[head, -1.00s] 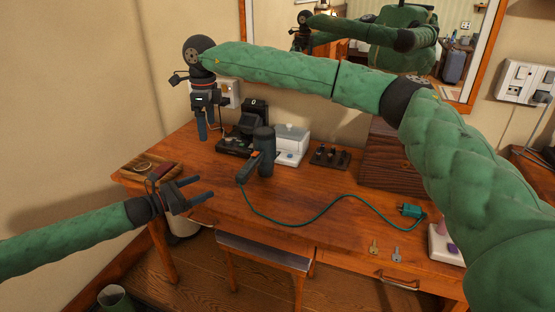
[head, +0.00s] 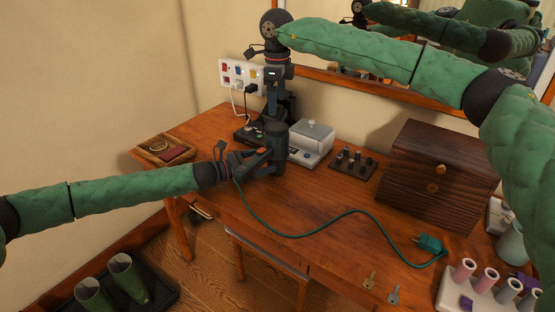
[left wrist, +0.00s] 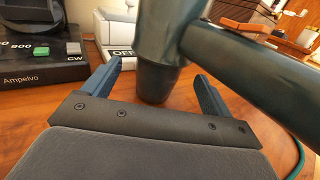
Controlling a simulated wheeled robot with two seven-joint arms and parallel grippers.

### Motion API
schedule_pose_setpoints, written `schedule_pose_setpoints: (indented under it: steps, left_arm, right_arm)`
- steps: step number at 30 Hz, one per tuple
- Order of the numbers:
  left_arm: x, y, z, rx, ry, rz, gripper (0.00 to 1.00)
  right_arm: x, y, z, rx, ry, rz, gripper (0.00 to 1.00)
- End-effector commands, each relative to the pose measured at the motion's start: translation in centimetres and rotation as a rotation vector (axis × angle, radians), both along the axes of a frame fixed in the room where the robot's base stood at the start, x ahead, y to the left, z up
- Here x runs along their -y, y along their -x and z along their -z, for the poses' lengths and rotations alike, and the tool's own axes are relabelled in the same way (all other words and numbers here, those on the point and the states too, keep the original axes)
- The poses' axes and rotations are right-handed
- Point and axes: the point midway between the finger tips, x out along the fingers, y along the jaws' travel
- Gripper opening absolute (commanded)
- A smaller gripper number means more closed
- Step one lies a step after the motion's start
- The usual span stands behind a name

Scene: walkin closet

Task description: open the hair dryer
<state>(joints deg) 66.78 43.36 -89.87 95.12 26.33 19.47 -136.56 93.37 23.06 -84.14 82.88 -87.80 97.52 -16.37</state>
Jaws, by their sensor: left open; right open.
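The dark teal hair dryer (head: 277,143) stands on the wooden desk with its barrel upright. Its handle juts out sideways, and its green cord (head: 300,232) runs right to a plug (head: 429,243). My left gripper (head: 266,160) is open at the barrel. In the left wrist view the fingers (left wrist: 158,75) stand apart, with the lower part of the hair dryer (left wrist: 155,88) between or just beyond their tips; contact cannot be told. The handle crosses above the right finger.
Behind are a black device (head: 250,134) and a white-lidded box (head: 311,138). A small dark rack (head: 352,163), a wooden chest (head: 433,175) and two keys (head: 369,281) lie to the right. A wall socket panel (head: 242,75) holds plugs. The desk's middle is clear except for the cord.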

Motion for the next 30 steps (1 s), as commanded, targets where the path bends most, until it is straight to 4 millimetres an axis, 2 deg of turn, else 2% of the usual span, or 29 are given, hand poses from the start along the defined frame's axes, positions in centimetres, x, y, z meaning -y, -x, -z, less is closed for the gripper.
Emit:
schedule_pose_setpoints:
  steps: [6, 12, 24, 25, 30]
  left_arm:
    - [3.0, -1.2, -0.1, 0.001, 0.0, 0.002, 0.85]
    - [4.8, -1.9, 0.0, 0.001, -0.001, 0.001, 0.85]
    - [5.4, -2.2, 0.0, 0.001, -0.001, 0.0, 0.85]
    - [5.4, -2.2, 0.0, 0.001, -0.001, 0.0, 0.83]
    - [5.4, -2.2, 0.0, 0.001, -0.001, 0.0, 0.5]
  right_arm:
    - [0.0, 0.0, 0.0, 0.0, 0.0, 0.0, 0.88]
    - [0.0, 0.0, 0.0, 0.0, 0.0, 0.0, 0.88]
    - [0.0, 0.0, 0.0, 0.0, 0.0, 0.0, 0.88]
    - [0.0, 0.0, 0.0, 0.0, 0.0, 0.0, 0.88]
    - [0.0, 0.0, 0.0, 0.0, 0.0, 0.0, 0.88]
